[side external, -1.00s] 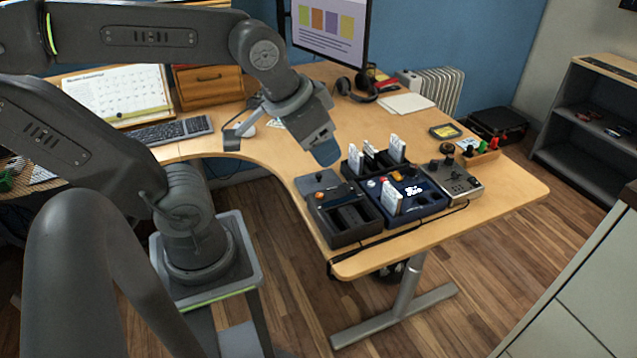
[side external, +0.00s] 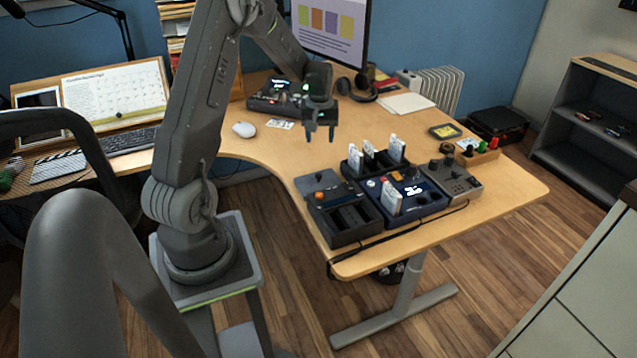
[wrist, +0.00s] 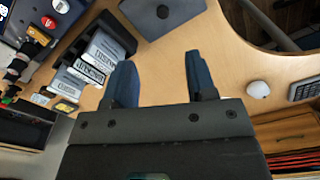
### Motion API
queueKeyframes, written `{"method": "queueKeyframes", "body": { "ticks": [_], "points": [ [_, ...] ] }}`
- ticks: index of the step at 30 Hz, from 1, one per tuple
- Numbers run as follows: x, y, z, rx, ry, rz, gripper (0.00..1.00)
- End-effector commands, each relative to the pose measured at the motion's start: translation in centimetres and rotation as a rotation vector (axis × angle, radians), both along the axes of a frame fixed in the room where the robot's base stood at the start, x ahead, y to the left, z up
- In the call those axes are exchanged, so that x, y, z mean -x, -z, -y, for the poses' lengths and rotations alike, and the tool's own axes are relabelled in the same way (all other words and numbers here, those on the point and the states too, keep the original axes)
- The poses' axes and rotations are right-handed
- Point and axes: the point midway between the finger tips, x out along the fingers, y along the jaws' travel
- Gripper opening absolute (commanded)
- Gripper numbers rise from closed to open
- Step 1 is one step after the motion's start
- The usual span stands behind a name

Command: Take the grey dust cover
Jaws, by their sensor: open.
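The grey dust cover (side external: 330,187) looks like a flat grey plate with a small knob on top. It lies on the desk at the left end of the device group, beside a black slotted box (side external: 352,221). It also shows at the top edge of the wrist view (wrist: 160,22), partly cut off. My gripper (side external: 320,135) points down above the desk, behind the cover in the side view, and is apart from it. Its two blue fingers are spread and empty in the wrist view (wrist: 160,72).
A black rack with white cartridges (side external: 397,148) and a blue console (side external: 425,205) stand right of the cover. A grey knobbed box (side external: 456,180) is farther right. A mouse (side external: 244,129) lies left on the desk. Bare desk (side external: 285,160) lies left of the cover.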

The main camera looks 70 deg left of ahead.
Motion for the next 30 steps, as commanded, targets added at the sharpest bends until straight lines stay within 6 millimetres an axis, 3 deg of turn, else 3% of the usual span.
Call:
{"method": "queueKeyframes", "body": {
  "ticks": [5,15,23,30],
  "points": [
    [0.3,2.0,-0.7,0.010,-0.026,-0.010,0.51],
    [0.2,8.1,-0.6,0.009,-0.022,-0.009,0.51],
    [0.2,10.0,-0.6,0.008,-0.022,-0.009,0.51],
    [0.1,13.5,-0.6,0.009,-0.022,-0.009,0.51]
  ]
}}
